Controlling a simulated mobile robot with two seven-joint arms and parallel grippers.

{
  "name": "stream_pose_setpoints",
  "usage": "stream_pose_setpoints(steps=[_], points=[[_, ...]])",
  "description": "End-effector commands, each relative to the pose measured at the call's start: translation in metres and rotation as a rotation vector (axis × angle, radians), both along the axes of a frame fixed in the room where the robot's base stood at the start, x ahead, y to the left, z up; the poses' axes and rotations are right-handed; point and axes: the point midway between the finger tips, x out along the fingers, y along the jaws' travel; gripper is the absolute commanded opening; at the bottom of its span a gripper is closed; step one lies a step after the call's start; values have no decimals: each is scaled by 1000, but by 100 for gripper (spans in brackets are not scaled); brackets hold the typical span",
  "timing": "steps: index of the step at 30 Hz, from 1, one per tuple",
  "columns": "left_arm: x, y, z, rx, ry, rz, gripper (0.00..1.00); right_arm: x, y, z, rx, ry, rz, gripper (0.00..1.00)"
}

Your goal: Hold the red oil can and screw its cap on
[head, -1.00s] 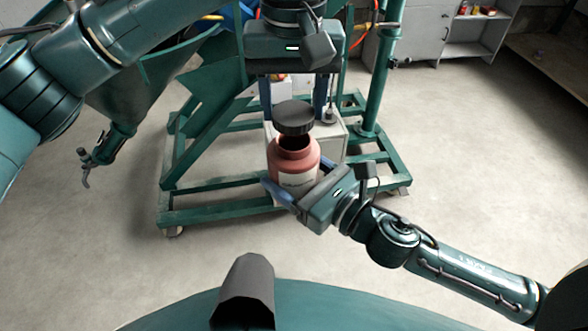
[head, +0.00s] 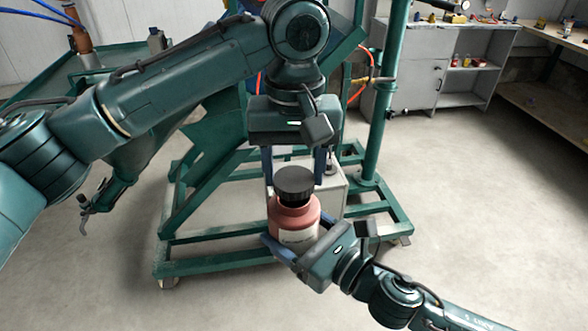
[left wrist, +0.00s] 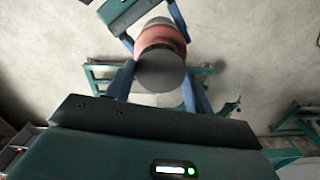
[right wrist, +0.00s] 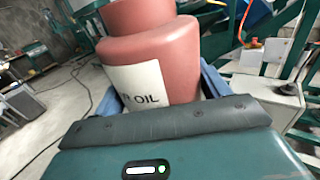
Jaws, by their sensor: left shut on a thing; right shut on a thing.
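The red oil can (head: 293,220) stands upright in mid-air, with a white label on its side. My right gripper (head: 297,236) is shut around its body from the lower right. The right wrist view shows the red can (right wrist: 165,75) close up between the blue fingers, with "OIL" on the label. The dark grey cap (head: 295,182) is on top of the can's neck, roughly level. My left gripper (head: 294,172) reaches down from above and is shut on the cap. In the left wrist view the cap (left wrist: 161,72) covers the can's mouth; I cannot tell whether its thread has caught.
A green metal frame (head: 225,265) with a white box (head: 333,190) stands behind the can. A grey cabinet (head: 425,70) and a workbench (head: 540,105) are at the back right. The floor to the right is clear.

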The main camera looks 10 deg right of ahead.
Motion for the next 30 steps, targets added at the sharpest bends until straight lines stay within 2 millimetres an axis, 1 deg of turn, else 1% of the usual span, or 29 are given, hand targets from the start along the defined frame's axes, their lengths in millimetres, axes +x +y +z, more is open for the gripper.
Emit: stream_pose_setpoints(steps=[9,30], points=[[0,1,-17,1,1,0,32,0,0,1,1,-2,0,28],[0,0,-20,1,0,0,32,0,0,1,1,-2,0,28]])
